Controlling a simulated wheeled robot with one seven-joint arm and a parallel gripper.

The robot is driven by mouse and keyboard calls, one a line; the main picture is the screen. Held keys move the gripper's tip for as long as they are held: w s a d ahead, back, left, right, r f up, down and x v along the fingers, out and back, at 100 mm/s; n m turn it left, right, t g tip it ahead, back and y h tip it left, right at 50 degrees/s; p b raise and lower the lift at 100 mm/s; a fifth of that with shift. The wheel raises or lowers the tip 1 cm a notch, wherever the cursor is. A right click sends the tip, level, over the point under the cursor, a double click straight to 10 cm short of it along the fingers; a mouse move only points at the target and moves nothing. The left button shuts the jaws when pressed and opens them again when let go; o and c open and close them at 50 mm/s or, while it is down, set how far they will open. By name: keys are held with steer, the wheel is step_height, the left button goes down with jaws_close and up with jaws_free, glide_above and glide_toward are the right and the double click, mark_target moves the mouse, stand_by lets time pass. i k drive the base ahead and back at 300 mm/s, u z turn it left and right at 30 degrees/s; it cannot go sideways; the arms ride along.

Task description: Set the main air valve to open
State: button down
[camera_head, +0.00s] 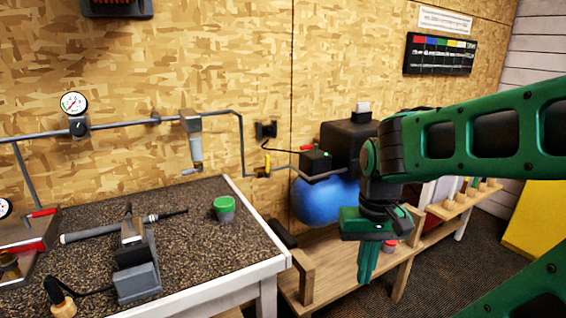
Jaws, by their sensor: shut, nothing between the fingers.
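A small valve with a yellow lever (267,161) sits on the grey air pipe (218,113) where it drops down the wall and turns right. The lever stands nearly upright, across the horizontal stretch of pipe. A red lever or knob (306,148) shows near the black box by the compressor. No label marks either one as the main air valve. My green gripper (368,264) hangs fingers down, to the right of the yellow lever and apart from it.
A dark speckled workbench (191,205) holds a vise (136,275), a club and a green-lidded cup (224,207). A pressure gauge (73,103) is on the pipe.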

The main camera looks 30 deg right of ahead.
mark_target(266, 176)
steer(key=u, duration=1.75)
steer(key=i, duration=0.5)
steer(key=z, duration=2.45)
